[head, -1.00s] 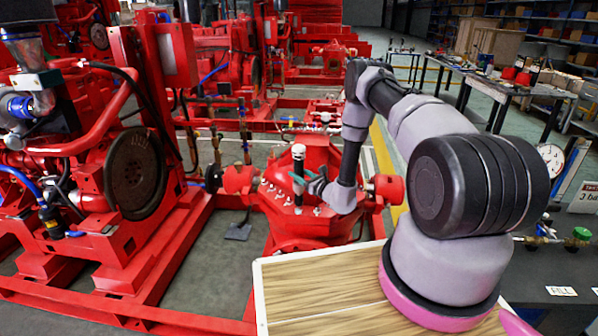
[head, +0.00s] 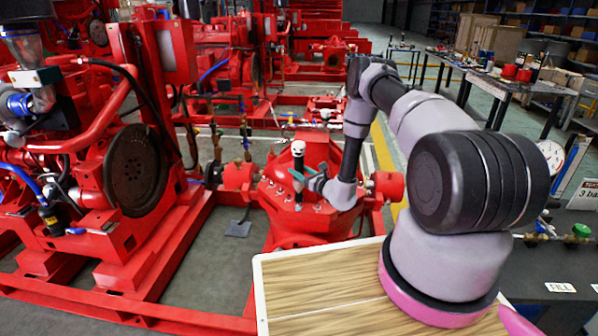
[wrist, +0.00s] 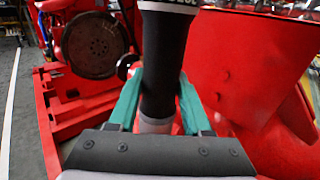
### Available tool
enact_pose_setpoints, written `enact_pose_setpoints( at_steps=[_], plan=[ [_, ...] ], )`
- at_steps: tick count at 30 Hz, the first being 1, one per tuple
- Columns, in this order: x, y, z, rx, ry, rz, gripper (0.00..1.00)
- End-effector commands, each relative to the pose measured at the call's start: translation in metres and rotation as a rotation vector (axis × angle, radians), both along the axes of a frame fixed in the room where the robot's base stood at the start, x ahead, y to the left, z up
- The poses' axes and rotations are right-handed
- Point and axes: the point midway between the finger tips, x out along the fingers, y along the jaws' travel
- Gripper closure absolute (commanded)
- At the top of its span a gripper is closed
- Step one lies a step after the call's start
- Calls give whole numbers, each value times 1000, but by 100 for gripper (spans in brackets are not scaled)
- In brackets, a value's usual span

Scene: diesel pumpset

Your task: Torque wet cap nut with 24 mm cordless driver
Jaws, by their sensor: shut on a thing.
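My gripper (head: 300,176), with teal fingers, is shut around the dark, slim body of the cordless driver (head: 298,162). The driver stands about upright over the red pump casing (head: 320,155), its white-and-black head uppermost. In the wrist view, the driver (wrist: 160,60) passes between both fingers (wrist: 158,98), with a pale section low down near the gripper. Several small pale cap nuts (head: 317,208) show on the casing around the driver. Its lower tip is small in the head view and hidden by my gripper in the wrist view, so I cannot tell whether it sits on a nut.
A red engine with a dark round flywheel (head: 136,172) stands to the left on a red base frame (head: 175,255). A wooden-topped surface (head: 315,280) lies in front. A dark bench (head: 550,265) with gauge and fittings is at the right. Grey floor shows between the frames.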

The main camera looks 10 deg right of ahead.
Motion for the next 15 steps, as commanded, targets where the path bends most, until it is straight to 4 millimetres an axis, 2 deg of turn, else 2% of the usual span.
enact_pose_setpoints(
  at_steps=[15],
  plan=[
    [1, 0, -8, 1, -2, 0, 100]
  ],
)
